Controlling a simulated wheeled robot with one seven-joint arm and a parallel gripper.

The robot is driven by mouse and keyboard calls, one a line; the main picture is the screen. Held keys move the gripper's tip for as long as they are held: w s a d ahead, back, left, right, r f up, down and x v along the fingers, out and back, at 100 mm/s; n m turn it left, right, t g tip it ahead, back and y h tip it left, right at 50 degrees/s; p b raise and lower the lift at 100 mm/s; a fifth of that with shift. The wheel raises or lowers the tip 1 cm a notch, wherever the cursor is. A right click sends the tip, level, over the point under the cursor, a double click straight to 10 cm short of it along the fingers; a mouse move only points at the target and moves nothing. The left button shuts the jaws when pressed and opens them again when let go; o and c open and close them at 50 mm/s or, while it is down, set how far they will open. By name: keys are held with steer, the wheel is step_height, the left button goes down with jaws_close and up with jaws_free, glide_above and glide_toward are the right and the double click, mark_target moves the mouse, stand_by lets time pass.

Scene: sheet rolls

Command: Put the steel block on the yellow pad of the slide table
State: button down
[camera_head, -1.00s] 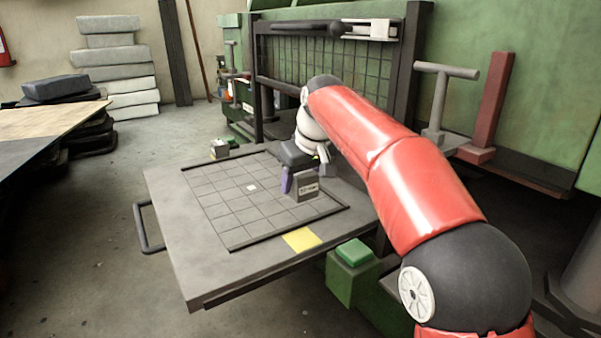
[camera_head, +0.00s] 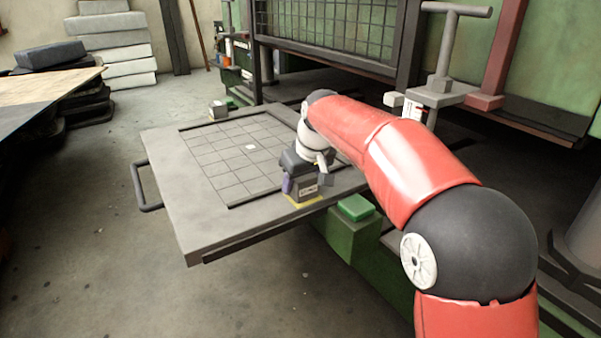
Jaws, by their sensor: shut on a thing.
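The steel block (camera_head: 304,191) is a small dark grey block with a pale label on its front face. My gripper (camera_head: 303,180) is shut on it from above, with a purple finger showing at its left. The yellow pad (camera_head: 291,204) is mostly hidden under the block. Only thin yellow edges show around the block's base. The block looks upright and at the pad; I cannot tell whether it touches it. The slide table (camera_head: 188,222) is a grey plate with a gridded area and dark rails.
A handle (camera_head: 141,188) sticks out at the left. A T-handled post (camera_head: 446,50) and red post stand at the right.

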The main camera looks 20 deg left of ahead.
steer(key=shift+r, duration=0.1)
steer(key=c, duration=0.6)
jaws_free()
steer(key=p+v, duration=0.2)
steer(key=v, duration=0.9)
steer(key=s+d+r+m+t, duration=0.15)
steer(key=s+d, duration=0.25)
steer(key=d, duration=0.7)
steer(key=s+d+f+m+h, duration=0.1)
steer(key=s+d+f+m, duration=0.1)
steer(key=s+d+f, duration=0.2)
steer(key=s+d+f+m+t+h, duration=0.1)
steer(key=s+d+f+m, duration=0.2)
steer(key=s+d, duration=0.6)
steer(key=s+d+f+m+h, duration=0.1)
steer(key=s+d+f+m, duration=0.2)
steer(key=s+d+f, duration=0.2)
steer(key=s+d, duration=0.2)
steer(key=s, duration=0.2)
steer(key=shift+d, duration=0.3)
